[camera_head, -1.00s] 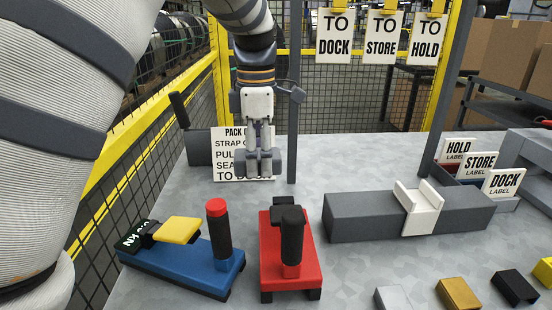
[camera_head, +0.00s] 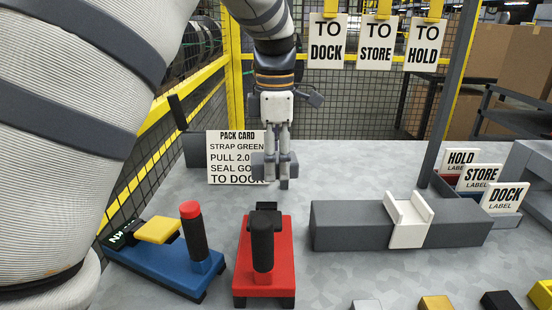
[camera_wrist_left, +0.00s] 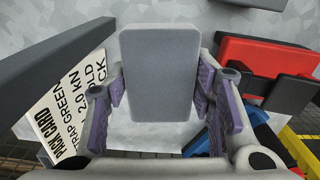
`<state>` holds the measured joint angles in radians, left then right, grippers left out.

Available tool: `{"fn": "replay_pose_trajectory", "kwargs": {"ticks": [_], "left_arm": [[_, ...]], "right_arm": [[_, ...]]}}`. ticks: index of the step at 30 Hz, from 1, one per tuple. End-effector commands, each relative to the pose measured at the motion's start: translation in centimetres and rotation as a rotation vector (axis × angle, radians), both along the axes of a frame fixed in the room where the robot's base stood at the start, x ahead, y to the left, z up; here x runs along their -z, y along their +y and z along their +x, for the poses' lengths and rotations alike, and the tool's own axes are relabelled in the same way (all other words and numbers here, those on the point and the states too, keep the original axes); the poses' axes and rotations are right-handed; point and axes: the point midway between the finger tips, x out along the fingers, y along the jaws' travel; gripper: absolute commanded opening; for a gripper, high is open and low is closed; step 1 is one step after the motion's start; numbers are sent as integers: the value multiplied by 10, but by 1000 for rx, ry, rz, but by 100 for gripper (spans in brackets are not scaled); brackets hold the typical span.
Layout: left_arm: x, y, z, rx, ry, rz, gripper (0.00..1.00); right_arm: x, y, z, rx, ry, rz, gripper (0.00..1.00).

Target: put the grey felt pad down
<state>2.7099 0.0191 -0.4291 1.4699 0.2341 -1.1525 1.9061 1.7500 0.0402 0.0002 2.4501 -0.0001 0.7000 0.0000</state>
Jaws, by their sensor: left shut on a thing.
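The grey felt pad (camera_wrist_left: 160,75) is a rounded grey slab between the two fingers in the left wrist view. My left gripper (camera_head: 276,182) is shut on it, with a finger at each long side. In the head view the gripper points down, behind the red tool and in front of the right edge of the pack card (camera_head: 225,160). The pad is partly covered by the fingers there. I cannot tell how high it is above the grey table (camera_head: 340,165). My right gripper is not in view.
A red tool (camera_head: 250,283) and a blue tool (camera_head: 165,270) with upright handles stand in front. A grey block with a white holder (camera_head: 406,222) lies to the right. Label bins (camera_head: 450,190) stand at the far right. Bare table lies between the gripper and the grey block.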

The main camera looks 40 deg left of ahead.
Motion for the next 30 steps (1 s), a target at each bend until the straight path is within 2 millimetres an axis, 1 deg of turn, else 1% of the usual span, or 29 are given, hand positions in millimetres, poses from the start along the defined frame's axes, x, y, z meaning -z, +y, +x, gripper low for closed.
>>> {"fn": "replay_pose_trajectory", "kwargs": {"ticks": [4, 15, 21, 25, 30], "left_arm": [[-2, -1, 1, 0, -4, 0, 22], [48, -1, 1, 0, 2, -1, 22], [69, -1, 1, 0, 1, -1, 22], [77, -1, 1, 1, 1, -1, 22], [80, -1, 1, 0, -1, 0, 22]], "right_arm": [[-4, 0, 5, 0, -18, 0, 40], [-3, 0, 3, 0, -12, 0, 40], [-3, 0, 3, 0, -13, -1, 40], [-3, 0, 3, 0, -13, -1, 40], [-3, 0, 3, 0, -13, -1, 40]]}}
